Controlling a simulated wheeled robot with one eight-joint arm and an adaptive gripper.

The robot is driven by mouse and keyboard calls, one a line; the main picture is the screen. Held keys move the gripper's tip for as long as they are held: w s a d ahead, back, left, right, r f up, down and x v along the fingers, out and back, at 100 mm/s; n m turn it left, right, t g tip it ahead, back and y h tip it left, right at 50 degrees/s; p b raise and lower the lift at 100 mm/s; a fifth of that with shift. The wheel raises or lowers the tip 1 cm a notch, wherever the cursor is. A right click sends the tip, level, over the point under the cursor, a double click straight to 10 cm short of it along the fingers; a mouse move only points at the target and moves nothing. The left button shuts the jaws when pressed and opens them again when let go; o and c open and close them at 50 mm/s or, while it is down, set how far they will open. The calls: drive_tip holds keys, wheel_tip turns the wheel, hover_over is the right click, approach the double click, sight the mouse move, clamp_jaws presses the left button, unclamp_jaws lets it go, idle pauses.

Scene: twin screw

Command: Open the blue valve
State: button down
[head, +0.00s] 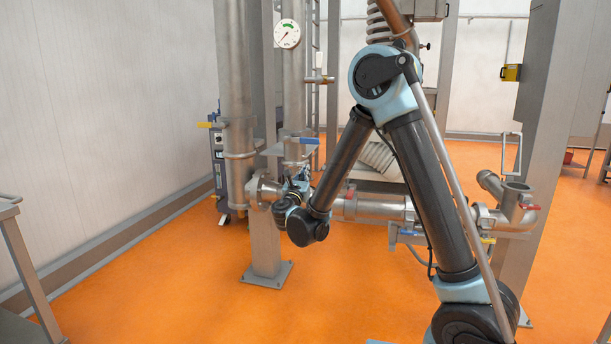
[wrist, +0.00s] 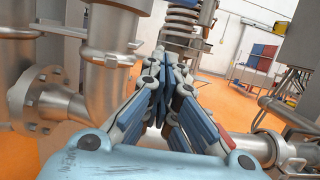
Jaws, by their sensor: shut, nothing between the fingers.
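A valve with a blue handle (head: 302,140) sits on the vertical steel pipe left of centre in the head view. The handle lies about level. A second blue handle (head: 411,234) is lower right, under the horizontal pipe, partly behind my arm. My gripper (head: 300,184) is small in the head view, just below the upper blue handle and in front of the pipe. I cannot tell whether they touch. In the wrist view my gripper (wrist: 169,68) is shut and empty, its fingers meeting at the tips. I cannot make out a blue handle there.
A pressure gauge (head: 287,34) hangs above. Red handles (head: 529,207) sit on the horizontal piping. A flanged pipe (wrist: 48,98) stands close on the left in the wrist view. The orange floor (head: 170,285) is clear at front left.

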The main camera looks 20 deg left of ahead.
sight(301, 140)
drive_tip(key=w+r, duration=0.5)
drive_tip(key=w, duration=0.1)
drive_tip(key=shift+w+r, duration=0.3)
drive_tip(key=shift+r, duration=0.05)
idle(0.3)
drive_tip(key=shift+d+r+n, duration=0.2)
drive_tip(key=shift+r+n, duration=0.05)
drive_tip(key=shift+n, duration=0.15)
